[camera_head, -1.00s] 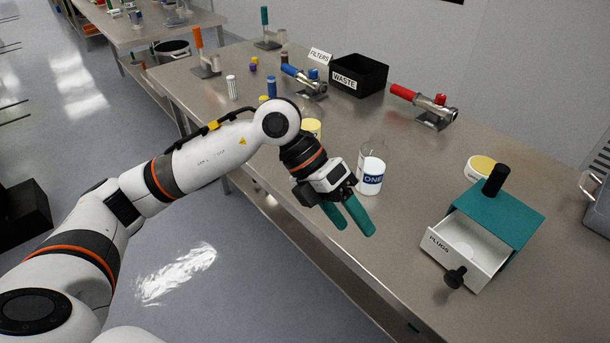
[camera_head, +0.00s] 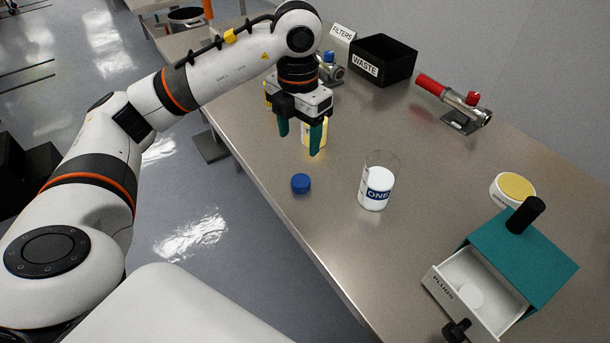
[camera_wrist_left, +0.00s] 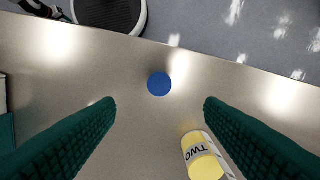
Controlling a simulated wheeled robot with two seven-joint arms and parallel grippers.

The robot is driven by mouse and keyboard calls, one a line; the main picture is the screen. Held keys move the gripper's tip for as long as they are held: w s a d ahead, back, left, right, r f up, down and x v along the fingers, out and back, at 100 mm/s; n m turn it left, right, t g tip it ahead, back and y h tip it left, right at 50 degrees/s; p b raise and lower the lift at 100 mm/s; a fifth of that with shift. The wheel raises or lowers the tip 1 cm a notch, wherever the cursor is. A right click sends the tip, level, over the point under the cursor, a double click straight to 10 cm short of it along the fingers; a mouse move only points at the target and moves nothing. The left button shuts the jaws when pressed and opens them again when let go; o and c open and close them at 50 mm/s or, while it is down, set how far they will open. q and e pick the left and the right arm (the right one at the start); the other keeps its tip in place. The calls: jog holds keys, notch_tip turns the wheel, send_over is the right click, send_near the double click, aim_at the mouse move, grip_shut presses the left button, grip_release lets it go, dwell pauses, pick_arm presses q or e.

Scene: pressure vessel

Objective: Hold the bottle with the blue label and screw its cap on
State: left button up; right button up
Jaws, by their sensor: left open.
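The bottle with the blue label "ONE" (camera_head: 376,190) stands upright on the steel table, clear above and white below, with no cap on it. A blue cap (camera_head: 301,183) lies on the table near the front edge, left of the bottle. In the left wrist view the cap (camera_wrist_left: 160,84) shows as a round blue disc, centred between the fingers and apart from them. My left gripper (camera_head: 299,141) is open and empty, pointing down above the table; it also shows in the left wrist view (camera_wrist_left: 159,103). My right gripper is not in view.
A yellow bottle labelled "TWO" (camera_wrist_left: 205,160) stands close to my left gripper's finger. Table around the cap is clear.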

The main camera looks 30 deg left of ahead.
pick_arm(q)
jog(key=p, duration=0.1)
send_over(300, 180)
notch_tip(300, 180, down, 6)
jog(key=shift+s+f, duration=0.15)
jog(key=shift+f, duration=0.3)
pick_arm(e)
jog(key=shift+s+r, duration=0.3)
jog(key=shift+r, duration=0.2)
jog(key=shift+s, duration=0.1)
pick_arm(q)
jog(key=shift+f+p, duration=0.35)
jog(key=shift+f, duration=0.15)
notch_tip(300, 180, down, 4)
jog(key=shift+f+p, duration=0.15)
jog(key=shift+p, duration=0.3)
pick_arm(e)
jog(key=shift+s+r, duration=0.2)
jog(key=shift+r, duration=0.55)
